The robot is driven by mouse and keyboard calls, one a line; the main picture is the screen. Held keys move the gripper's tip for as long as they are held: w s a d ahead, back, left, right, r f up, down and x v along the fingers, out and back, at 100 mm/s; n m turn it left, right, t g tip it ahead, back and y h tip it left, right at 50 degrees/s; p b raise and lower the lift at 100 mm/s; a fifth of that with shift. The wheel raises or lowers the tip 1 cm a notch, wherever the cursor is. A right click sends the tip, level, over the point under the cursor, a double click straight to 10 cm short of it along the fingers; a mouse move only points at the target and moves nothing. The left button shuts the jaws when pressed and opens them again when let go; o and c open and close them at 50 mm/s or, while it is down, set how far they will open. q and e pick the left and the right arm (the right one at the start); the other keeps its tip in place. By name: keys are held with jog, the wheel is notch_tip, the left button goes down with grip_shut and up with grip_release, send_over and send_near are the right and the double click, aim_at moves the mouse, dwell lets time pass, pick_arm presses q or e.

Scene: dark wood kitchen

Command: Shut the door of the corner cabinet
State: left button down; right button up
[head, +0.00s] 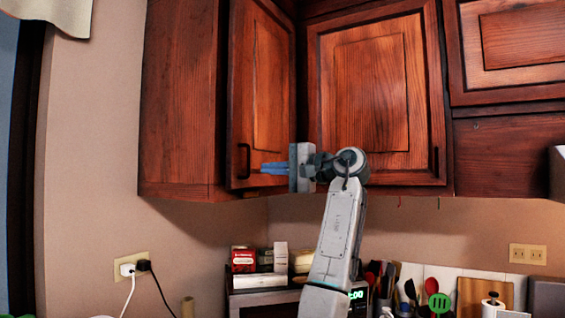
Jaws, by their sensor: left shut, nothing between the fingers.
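The upper corner has two dark wood cabinet doors. The left door (265,75) has a dark handle (244,160) low on its left edge. A dark strip runs between that edge and the cabinet's side panel (180,95); I cannot tell surely how far the door stands open. The right door (370,90) has its handle (436,161) at lower right and looks closed or nearly so. My left gripper (266,168) is shut and empty, its blue fingers pointing left across the left door's lower part, just right of the handle. Contact with the door is unclear. My right gripper is out of view.
Boxes (243,260) stand on an appliance with a lit clock (357,295) below the cabinets. Utensils (430,287) and a wooden board (485,292) are at lower right. A wall outlet (130,268) with plugged cords is at lower left.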

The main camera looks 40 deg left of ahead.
aim_at(234, 167)
pick_arm(q)
jog(key=a+p, duration=0.1)
jog(key=a, duration=0.1)
jog(key=s+a+p, duration=0.1)
jog(key=a, duration=0.2)
jog(key=a+p, duration=0.1)
jog(key=a, duration=0.2)
jog(key=shift+s, duration=0.2)
jog(key=a, duration=0.2)
jog(key=shift+s+a, duration=0.35)
jog(key=shift+a, duration=0.05)
jog(key=shift+d+r, duration=0.2)
jog(key=shift+a, duration=0.1)
